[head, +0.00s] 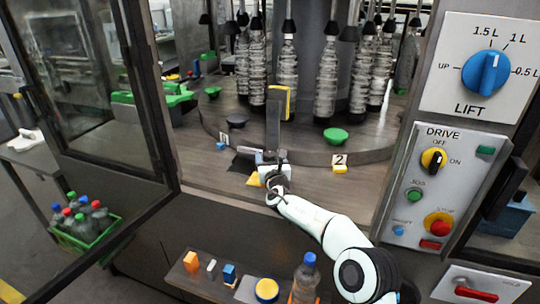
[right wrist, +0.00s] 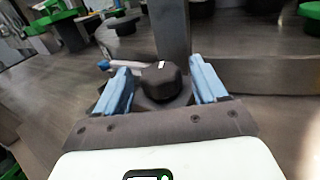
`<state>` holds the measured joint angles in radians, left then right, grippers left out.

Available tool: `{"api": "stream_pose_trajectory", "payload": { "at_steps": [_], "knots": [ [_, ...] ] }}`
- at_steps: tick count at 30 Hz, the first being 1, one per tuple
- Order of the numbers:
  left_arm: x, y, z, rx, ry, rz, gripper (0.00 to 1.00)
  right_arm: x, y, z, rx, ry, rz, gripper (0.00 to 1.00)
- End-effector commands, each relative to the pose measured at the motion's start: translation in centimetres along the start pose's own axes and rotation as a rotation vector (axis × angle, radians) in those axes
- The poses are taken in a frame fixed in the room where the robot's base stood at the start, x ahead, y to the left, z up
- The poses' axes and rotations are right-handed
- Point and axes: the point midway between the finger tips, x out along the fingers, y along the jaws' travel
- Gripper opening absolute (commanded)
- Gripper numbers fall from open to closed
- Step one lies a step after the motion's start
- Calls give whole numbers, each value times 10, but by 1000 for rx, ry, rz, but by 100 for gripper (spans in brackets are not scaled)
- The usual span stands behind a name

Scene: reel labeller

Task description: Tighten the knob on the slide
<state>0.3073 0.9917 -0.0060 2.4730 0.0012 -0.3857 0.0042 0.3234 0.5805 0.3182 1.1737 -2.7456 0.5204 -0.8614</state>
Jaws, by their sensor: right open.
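In the right wrist view a black knob (right wrist: 161,82) with a white mark on top sits at the foot of a grey upright post (right wrist: 172,28). My right gripper (right wrist: 160,70) is open, its two blue-padded fingers on either side of the knob, with a small gap visible at each side. In the head view the right gripper (head: 271,168) is at the base of the dark upright post (head: 273,128), which carries a yellow block (head: 280,101); the knob is hidden or too small to tell there. My left gripper is not in view.
Bottles (head: 288,66) stand around the round machine table (head: 310,148). A tag marked 2 (head: 340,161) and a green knob (head: 335,135) are right of the gripper. The control panel (head: 432,190) is at right, an open door frame (head: 150,95) at left. A front shelf holds a bottle (head: 306,280).

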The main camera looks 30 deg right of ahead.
Motion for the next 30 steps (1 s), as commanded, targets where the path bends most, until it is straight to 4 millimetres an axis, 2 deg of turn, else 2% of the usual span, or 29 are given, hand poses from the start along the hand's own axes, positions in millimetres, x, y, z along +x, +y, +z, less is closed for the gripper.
{"api": "stream_pose_trajectory", "payload": {
  "at_steps": [8,9,14,22,30],
  "knots": [
    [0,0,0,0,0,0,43,2,0,0,0,0,0,71],
    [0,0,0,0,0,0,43,2,0,0,0,0,0,68],
    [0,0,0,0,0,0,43,2,0,0,0,0,0,16],
    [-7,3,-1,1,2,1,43,2,5,1,3,0,-49,15],
    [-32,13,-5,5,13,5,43,3,7,4,3,-1,-237,15]
  ]
}}
